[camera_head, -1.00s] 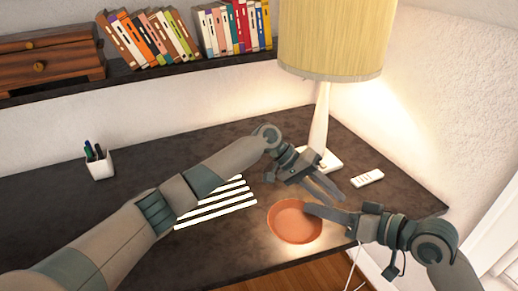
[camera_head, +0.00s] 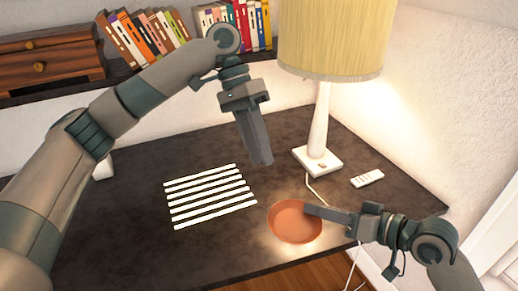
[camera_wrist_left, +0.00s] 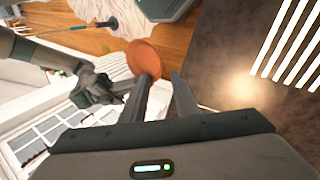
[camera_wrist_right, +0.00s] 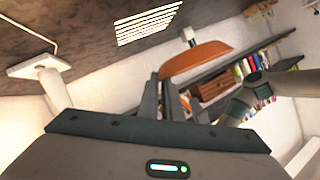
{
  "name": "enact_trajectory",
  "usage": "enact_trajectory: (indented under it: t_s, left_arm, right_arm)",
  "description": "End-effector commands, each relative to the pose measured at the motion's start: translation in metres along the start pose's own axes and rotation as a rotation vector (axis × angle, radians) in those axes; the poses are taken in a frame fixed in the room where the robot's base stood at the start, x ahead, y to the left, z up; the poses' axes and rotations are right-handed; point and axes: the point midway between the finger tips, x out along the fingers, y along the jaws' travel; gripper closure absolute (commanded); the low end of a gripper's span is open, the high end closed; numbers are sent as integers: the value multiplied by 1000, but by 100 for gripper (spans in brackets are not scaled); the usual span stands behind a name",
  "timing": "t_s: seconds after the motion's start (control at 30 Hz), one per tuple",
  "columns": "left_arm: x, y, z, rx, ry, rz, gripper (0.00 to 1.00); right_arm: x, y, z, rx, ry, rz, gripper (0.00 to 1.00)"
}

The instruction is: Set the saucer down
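The orange-brown saucer (camera_head: 292,224) is at the front right of the dark desk in the head view. My right gripper (camera_head: 312,211) comes in from the right and is shut on its rim. In the right wrist view the saucer (camera_wrist_right: 197,60) extends from between the fingertips, seemingly clear of the desk. The saucer (camera_wrist_left: 145,58) also shows in the left wrist view, beyond one left finger. My left gripper (camera_head: 262,160) points downward above the desk, left of the lamp. In the left wrist view its fingers (camera_wrist_left: 160,88) stand apart with nothing between them.
Several parallel white bars (camera_head: 210,197) lie left of the saucer. The lamp (camera_head: 318,158) and a white remote (camera_head: 367,179) are behind and right of it. The desk's front edge is near. A pen cup (camera_head: 103,168) is mostly hidden by my left arm.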

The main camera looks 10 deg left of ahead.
Motion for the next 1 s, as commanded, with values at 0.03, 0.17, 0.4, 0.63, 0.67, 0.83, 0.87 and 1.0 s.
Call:
enact_trajectory:
  t_s: [0.03,0.17,0.4,0.63,0.67,0.83,0.87,1.0]
  left_arm:
    - [0,0,0,0,1,0,73]
    - [0,0,0,0,1,1,73]
    - [9,0,-1,0,0,1,73]
    - [36,0,0,0,-1,1,73]
    - [40,0,0,0,0,1,73]
    - [68,0,0,1,-1,2,73]
    - [72,0,0,2,0,2,73]
    - [93,0,0,0,0,2,73]
  right_arm:
    - [0,0,0,0,1,0,100]
    - [0,0,0,0,1,0,100]
    - [0,0,0,0,1,0,100]
    - [0,0,0,0,1,0,100]
    - [0,0,0,0,1,0,100]
    - [0,0,0,0,1,0,100]
    - [0,0,0,0,1,0,100]
    - [0,0,0,0,1,0,100]
